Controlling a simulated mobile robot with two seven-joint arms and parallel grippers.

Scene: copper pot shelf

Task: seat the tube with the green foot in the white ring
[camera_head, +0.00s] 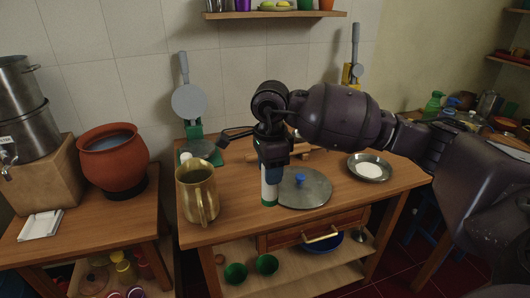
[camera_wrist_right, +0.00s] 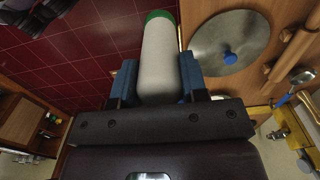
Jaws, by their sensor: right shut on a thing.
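The white tube with the green foot (camera_head: 268,192) is upright, foot down, near the front of the wooden table, left of a round metal lid. My right gripper (camera_head: 270,165) is shut on its upper part. In the right wrist view the tube (camera_wrist_right: 158,62) lies between the two blue fingers, its green end (camera_wrist_right: 160,15) pointing away from the palm. I cannot tell whether the foot touches the table. I cannot make out the white ring for certain; a small white round thing (camera_head: 186,157) sits behind the brass jug. My left gripper is not in view.
The brass jug (camera_head: 197,192) stands left of the tube. The metal lid (camera_head: 316,195) with a blue knob is close on its right. A grey plate (camera_head: 385,175) with white contents is farther right. A tortilla press (camera_head: 189,103) stands behind. The front table edge is near.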

